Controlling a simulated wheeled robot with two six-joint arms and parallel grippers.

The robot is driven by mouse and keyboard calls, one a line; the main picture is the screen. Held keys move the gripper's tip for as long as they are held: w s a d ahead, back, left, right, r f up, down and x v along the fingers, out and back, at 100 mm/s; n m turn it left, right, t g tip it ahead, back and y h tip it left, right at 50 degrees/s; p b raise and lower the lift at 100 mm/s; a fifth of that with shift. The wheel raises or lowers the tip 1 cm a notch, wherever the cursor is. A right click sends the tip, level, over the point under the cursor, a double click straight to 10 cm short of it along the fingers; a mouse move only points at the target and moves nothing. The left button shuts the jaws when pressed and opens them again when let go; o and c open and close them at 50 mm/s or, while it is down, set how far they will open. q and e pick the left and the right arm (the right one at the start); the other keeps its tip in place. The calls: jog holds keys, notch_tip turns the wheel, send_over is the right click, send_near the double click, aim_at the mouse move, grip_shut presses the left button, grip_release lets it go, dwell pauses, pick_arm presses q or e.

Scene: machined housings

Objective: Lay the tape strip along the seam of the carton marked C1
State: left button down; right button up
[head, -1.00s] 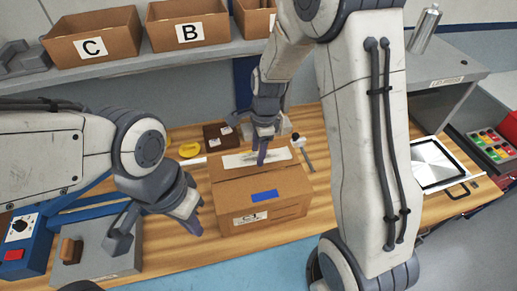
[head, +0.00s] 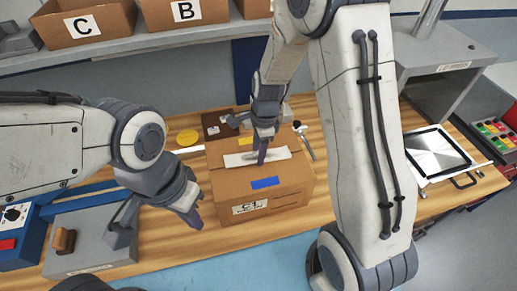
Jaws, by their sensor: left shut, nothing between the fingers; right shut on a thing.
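The brown carton (head: 290,200) marked C1 on its front label stands on the wooden bench in the middle. A white tape strip (head: 238,160) lies lengthwise across its top face. A short blue piece (head: 265,183) is on the carton near its front top edge. My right gripper (head: 262,160) points down at the middle of the white strip, shut on it; its fingers hide that part, and I cannot tell how flat the strip lies or see the seam under it. My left gripper (head: 196,213) is shut and empty, just left of the carton.
A grey unit (head: 92,240) stands at front left. A silver-topped tray (head: 438,155) lies at right. Shelf bins hang over the back.

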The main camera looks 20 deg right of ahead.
jog(key=o, duration=1.4)
jog(key=shift+r, duration=0.15)
notch_tip(320, 180, up, 10)
jog(key=d+b, duration=0.1)
jog(key=b, duration=0.1)
jog(key=shift+r, duration=0.1)
